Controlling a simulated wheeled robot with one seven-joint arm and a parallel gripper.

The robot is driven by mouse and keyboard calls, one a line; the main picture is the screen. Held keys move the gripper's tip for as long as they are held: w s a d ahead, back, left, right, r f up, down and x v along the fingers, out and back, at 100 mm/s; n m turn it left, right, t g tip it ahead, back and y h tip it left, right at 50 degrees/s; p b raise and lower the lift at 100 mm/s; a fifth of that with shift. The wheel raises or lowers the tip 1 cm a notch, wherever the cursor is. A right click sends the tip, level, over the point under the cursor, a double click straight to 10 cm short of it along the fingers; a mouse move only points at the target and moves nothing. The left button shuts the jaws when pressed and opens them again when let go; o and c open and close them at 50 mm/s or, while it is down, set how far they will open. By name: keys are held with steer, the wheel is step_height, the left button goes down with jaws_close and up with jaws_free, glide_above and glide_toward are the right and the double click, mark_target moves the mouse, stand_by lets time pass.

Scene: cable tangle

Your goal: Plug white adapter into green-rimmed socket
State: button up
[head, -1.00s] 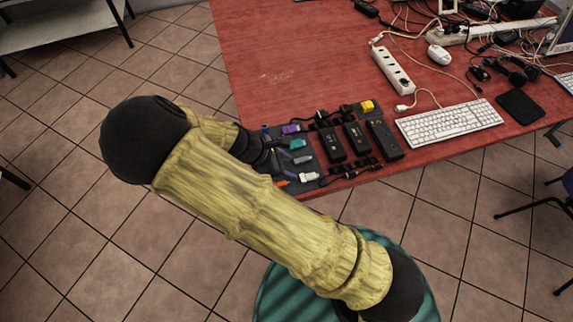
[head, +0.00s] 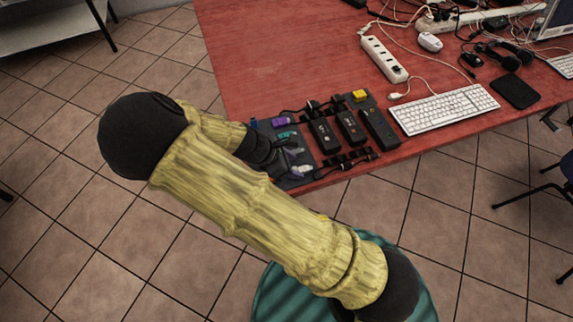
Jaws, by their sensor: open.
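A small white adapter (head: 302,169) lies near the front edge of a dark mat (head: 310,184) on the red table. My gripper (head: 287,155) is over the left part of the mat, just up and left of the white adapter. It is open, though its fingertips are small and partly merge with the dark mat. Three black socket blocks stand to the right: a left one (head: 324,134), a middle one (head: 351,127) and a right one (head: 380,129). A green rim cannot be made out on any of them.
Purple (head: 281,121) and teal (head: 286,135) pieces lie behind my gripper, and a yellow block (head: 359,96) is at the mat's back right. Black cables lie before and behind the blocks. A white keyboard (head: 445,109) and white power strip (head: 384,58) are farther right.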

steer(key=shift+x, duration=1.1)
steer(key=c, duration=1.1)
steer(key=shift+o, duration=0.2)
step_height(320, 180, up, 2)
steer(key=shift+w+r+p, duration=0.1)
steer(key=shift+r+p, duration=0.15)
steer(key=shift+p, duration=0.9)
steer(key=shift+r+p, duration=0.75)
steer(key=shift+p, duration=0.05)
step_height(320, 180, up, 3)
steer(key=p, duration=0.3)
steer(key=shift+r, duration=0.1)
